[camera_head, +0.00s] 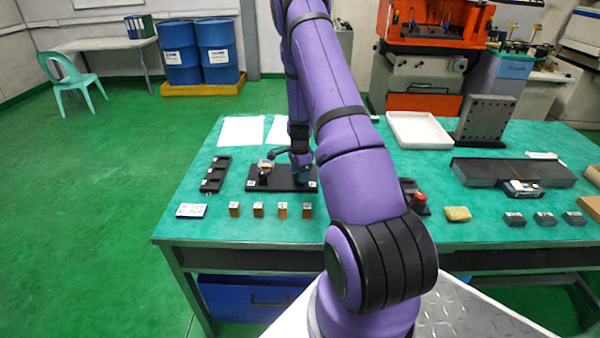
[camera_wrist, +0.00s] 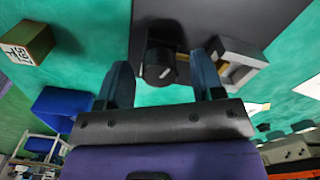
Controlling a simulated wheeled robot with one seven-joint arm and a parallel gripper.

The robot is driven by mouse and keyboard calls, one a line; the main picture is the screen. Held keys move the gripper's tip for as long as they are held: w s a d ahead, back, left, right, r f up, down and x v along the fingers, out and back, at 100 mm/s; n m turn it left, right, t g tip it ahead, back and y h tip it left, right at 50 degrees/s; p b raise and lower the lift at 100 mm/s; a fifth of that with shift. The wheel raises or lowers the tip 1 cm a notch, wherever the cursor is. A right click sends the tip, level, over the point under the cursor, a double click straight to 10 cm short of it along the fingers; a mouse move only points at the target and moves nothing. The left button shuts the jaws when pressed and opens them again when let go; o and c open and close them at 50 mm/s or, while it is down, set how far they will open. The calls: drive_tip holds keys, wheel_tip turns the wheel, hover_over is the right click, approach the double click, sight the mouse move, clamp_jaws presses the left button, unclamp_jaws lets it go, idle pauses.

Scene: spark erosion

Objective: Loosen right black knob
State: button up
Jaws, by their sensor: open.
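A black knob (camera_wrist: 160,62) shows in the wrist view on a dark base plate (camera_wrist: 205,18). My gripper (camera_wrist: 161,70) is open, with one finger on each side of the knob; a gap shows on both sides. I cannot tell how far the fingertips reach along it. In the head view my gripper (camera_head: 302,170) is over the right part of the black base plate (camera_head: 283,187), and hides what is under it. Another small black knob-like part (camera_head: 264,178) stands at the left of the plate.
A grey open block (camera_wrist: 240,62) lies close to the right finger in the wrist view. In the head view, several small wooden blocks (camera_head: 258,210) stand in front of the plate. A black slotted rack (camera_head: 215,174) lies to its left, and a red button (camera_head: 420,197) to its right.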

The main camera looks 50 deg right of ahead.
drive_tip(key=c, duration=0.9)
drive_tip(key=shift+n, duration=0.5)
drive_tip(key=n, duration=0.4)
drive_tip(key=shift+n, duration=0.4)
drive_tip(key=n, duration=1)
drive_tip(key=shift+n, duration=0.4)
drive_tip(key=n, duration=0.5)
drive_tip(key=shift+n, duration=0.4)
